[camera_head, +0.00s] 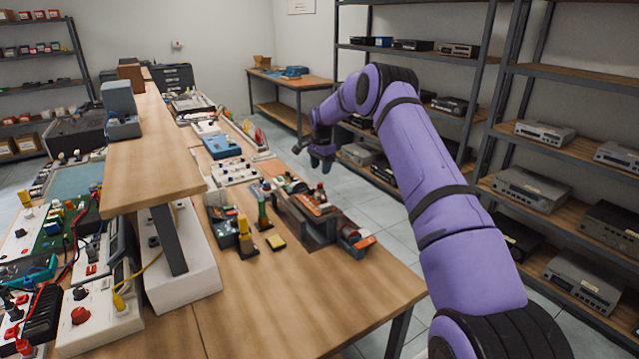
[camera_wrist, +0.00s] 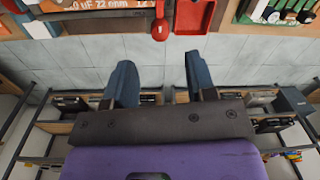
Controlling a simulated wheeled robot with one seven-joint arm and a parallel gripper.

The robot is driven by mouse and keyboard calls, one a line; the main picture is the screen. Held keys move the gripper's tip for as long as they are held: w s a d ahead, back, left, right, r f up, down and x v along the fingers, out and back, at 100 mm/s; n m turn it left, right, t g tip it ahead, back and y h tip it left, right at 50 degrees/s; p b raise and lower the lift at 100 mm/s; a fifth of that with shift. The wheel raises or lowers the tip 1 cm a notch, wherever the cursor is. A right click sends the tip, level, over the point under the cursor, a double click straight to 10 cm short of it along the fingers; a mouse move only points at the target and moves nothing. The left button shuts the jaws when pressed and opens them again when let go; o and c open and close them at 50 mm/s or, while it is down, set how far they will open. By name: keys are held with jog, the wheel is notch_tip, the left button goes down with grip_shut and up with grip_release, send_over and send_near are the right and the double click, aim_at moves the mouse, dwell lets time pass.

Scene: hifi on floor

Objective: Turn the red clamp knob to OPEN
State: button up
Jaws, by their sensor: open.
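A small red knob (camera_head: 320,187) stands on a clamp fixture (camera_head: 305,232) that holds an orange board, on the wooden bench near its right edge. In the wrist view, a red round-ended part (camera_wrist: 160,29), which looks like the knob, shows at the top beside an orange printed board (camera_wrist: 95,22). I cannot read any OPEN mark. My gripper (camera_head: 312,156) is beyond and above the fixture, off the bench's right side. In the wrist view, its two blue-grey fingers (camera_wrist: 158,66) stand apart with nothing between them, below and clear of the red part.
A raised wooden shelf (camera_head: 150,160) runs along the bench. A red reel (camera_head: 350,235) sits at the fixture's near end, and a yellow-topped part (camera_head: 244,228) stands to its left. Metal racks (camera_head: 560,150) line the right side. The bench front is clear.

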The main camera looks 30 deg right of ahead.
aim_at(320, 183)
notch_tip(320, 183, down, 7)
jog(key=shift+w+r, duration=0.1)
jog(key=shift+c, duration=0.2)
jog(key=c, duration=0.9)
